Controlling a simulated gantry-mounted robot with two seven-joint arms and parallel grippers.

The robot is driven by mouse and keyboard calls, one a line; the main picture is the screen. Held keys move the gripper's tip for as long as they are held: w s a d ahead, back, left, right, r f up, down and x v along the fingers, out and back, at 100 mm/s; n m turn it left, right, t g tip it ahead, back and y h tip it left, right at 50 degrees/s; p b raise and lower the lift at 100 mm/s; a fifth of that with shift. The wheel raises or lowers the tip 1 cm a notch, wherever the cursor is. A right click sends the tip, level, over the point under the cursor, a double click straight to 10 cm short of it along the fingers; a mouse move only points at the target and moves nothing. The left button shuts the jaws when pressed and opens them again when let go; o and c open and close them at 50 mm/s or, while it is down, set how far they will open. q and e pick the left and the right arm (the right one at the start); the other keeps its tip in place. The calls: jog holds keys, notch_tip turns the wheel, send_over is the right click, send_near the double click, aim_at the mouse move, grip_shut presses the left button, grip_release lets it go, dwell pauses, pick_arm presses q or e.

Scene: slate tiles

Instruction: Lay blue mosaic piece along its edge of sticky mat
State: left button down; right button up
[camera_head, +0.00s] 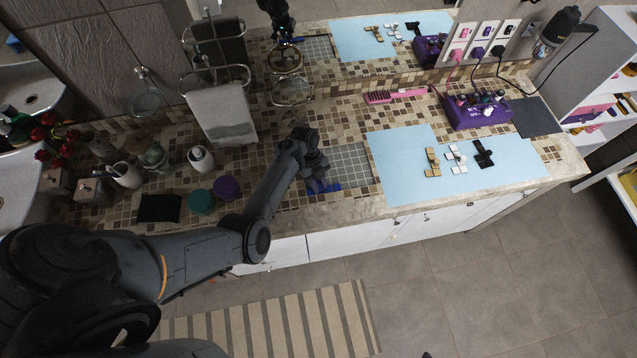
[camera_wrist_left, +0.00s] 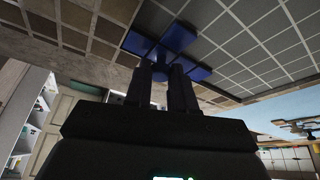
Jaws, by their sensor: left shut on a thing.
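The blue mosaic piece (camera_head: 324,186) is at the near left edge of the grey gridded sticky mat (camera_head: 352,164) on the counter. My left gripper (camera_head: 318,172) points down at it and is shut on it. In the left wrist view, the blue piece (camera_wrist_left: 178,38) shows as several joined squares just beyond the fingertips (camera_wrist_left: 165,72), beside the grey tiled mat (camera_wrist_left: 255,40). I cannot tell whether the piece touches the mat. My right gripper does not show.
A light blue sheet (camera_head: 400,185) lies right of the mat, carrying a gold piece (camera_head: 432,162), a silver piece (camera_head: 456,158) and a black piece (camera_head: 483,154). A purple box (camera_head: 478,112) stands behind. Green (camera_head: 201,201) and purple (camera_head: 226,188) round items lie left.

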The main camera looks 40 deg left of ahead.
pick_arm(q)
jog(key=c, duration=0.9)
grip_release()
jog(key=shift+o, duration=0.2)
jog(key=v, duration=1)
jog(key=shift+r, duration=0.4)
jog(key=shift+a, duration=0.15)
